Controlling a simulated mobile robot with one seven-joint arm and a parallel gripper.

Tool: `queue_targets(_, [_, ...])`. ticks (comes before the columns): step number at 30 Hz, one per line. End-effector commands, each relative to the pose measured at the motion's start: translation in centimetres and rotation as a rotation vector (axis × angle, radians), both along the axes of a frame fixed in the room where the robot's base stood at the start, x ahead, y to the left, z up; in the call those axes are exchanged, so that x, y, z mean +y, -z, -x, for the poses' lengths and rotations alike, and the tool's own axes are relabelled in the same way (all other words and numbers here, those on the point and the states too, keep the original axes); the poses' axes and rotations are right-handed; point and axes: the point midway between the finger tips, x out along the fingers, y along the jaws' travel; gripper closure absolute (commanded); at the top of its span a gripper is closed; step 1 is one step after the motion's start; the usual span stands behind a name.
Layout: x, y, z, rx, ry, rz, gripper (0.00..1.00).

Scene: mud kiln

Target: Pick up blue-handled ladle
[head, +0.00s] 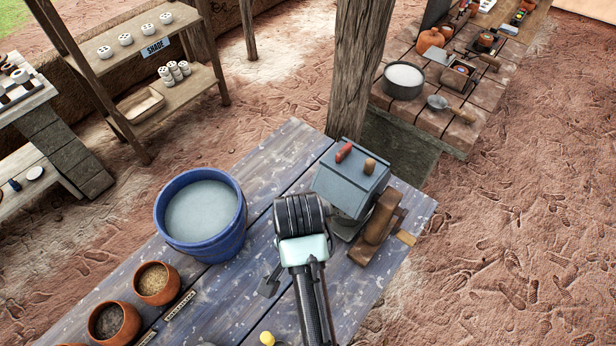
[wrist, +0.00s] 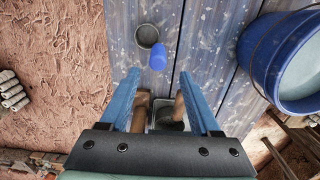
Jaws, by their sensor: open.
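The blue-handled ladle shows in the wrist view, with its round grey bowl (wrist: 147,36) and short-looking blue handle (wrist: 158,56) on the blue-grey plank table (wrist: 210,50). It is near the top middle, past my fingertips. My gripper (wrist: 159,74) is open, with its two blue fingers apart. The handle's near end points toward the gap between them, and no finger is seen touching it. I cannot tell the height between fingers and handle. In the head view my arm covers part of the table, and I cannot make out the ladle there.
A blue bucket (head: 160,210) stands left of my arm; it also shows in the wrist view (wrist: 262,62). A grey box (head: 345,185) and a brown wooden block (head: 378,222) stand at the table's right. Clay pots (head: 157,284) are at the front left.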

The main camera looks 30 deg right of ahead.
Motion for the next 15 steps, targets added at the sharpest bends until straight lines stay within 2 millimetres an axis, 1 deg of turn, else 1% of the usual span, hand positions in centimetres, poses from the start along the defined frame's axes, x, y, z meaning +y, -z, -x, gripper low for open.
queue_targets(3, [0.0, 1.3, 0.0, 0.001, 0.000, -0.001, 0.36])
queue_targets(10, [0.3, 2.8, 0.4, 0.004, -0.001, -0.001, 0.36])
queue_targets(15, [0.9, 5.3, 0.9, 0.002, 0.000, 0.000, 0.36])
